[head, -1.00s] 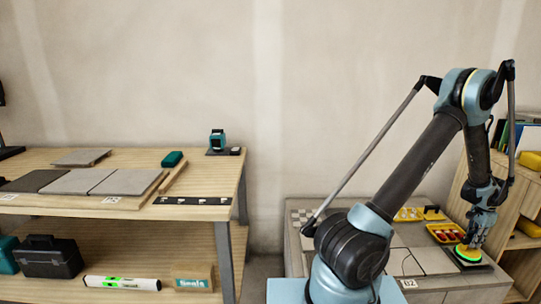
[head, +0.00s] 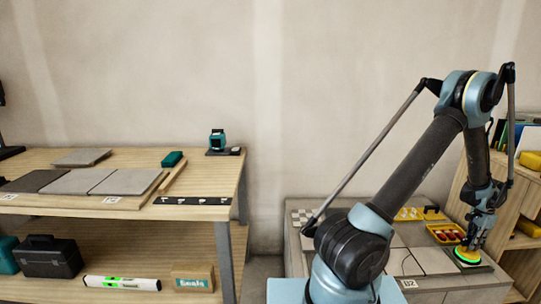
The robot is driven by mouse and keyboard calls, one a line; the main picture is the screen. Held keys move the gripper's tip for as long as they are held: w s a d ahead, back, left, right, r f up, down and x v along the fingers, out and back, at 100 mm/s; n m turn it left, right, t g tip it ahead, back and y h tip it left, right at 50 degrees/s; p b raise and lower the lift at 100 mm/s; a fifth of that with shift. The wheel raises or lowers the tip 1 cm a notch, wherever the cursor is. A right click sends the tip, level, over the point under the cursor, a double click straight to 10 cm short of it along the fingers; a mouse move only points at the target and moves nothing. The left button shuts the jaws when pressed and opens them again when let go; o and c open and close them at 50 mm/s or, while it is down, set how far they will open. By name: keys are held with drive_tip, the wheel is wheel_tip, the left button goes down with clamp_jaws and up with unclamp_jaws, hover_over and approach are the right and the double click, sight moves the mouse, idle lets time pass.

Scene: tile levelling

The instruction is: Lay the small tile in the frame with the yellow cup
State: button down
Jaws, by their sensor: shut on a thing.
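My gripper (head: 474,237) is at the far right, pointing down and shut on the yellow cup (head: 467,250), a round piece with green and yellow parts. The cup is at a dark holder (head: 474,266) on the grey stand; I cannot tell whether it touches the holder. A small grey tile (head: 82,157) lies at the back of the wooden bench at left, far from my gripper. The frame (head: 128,203) appears to be the wooden-edged bed at the bench's front, with a dark tile (head: 33,181) and two grey tiles (head: 105,182) in it.
The grey stand (head: 424,290) also bears yellow trays (head: 443,233) and larger grey slabs. A teal block (head: 172,159), a black strip (head: 192,201) and a teal device (head: 217,140) are on the bench. Shelves (head: 525,245) stand close at right. A gap separates bench and stand.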

drive_tip(key=shift+f, duration=0.3)
idle(0.6)
drive_tip(key=c, duration=1.4)
unclamp_jaws()
